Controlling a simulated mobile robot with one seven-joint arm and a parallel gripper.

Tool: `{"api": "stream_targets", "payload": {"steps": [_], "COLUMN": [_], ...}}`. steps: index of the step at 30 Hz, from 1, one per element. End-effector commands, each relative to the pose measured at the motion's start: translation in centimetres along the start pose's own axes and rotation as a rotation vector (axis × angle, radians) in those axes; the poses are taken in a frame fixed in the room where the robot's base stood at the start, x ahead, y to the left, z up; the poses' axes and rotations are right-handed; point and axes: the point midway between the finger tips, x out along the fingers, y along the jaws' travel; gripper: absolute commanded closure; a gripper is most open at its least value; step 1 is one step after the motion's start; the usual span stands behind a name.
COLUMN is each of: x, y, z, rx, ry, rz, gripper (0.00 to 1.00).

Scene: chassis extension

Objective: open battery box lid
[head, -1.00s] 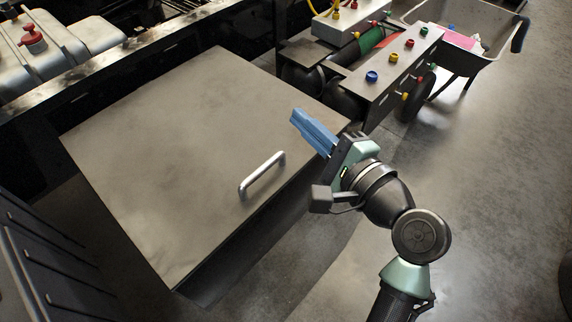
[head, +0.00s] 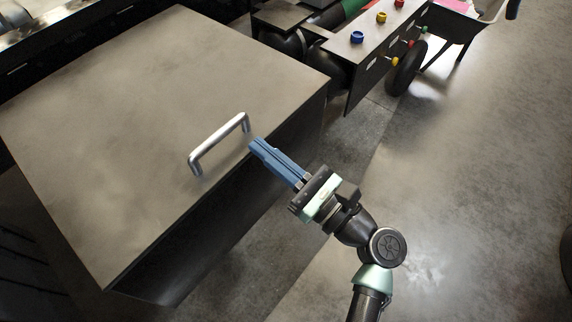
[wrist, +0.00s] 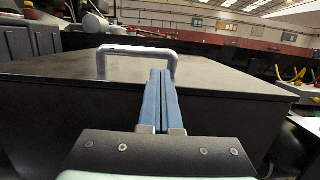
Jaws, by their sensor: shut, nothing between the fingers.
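The battery box lid (head: 150,90) is a flat, worn grey-brown panel on top of a dark box, and it lies closed. A silver bar handle (head: 217,146) stands up near its front edge. My gripper (head: 256,147) has blue fingers that are shut with nothing between them.
A black panel with coloured knobs (head: 375,45) and a wheel (head: 405,68) stand behind at the right. A cart (head: 462,18) is at the top right. The concrete floor (head: 450,200) on the right is clear.

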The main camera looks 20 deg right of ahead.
Motion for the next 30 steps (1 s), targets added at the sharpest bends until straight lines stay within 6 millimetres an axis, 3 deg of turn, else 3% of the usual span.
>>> {"api": "stream_targets", "payload": {"steps": [7, 22, 30], "x": [2.7, 3.0, 4.3], "y": [0.0, 0.0, -0.5], "z": [0.0, 0.2, 2.5], "rx": [-0.001, -0.001, -0.002], "ry": [0.000, 0.003, 0.036], "rz": [0.000, 0.000, 0.000], "gripper": [1.00, 1.00, 1.00]}}
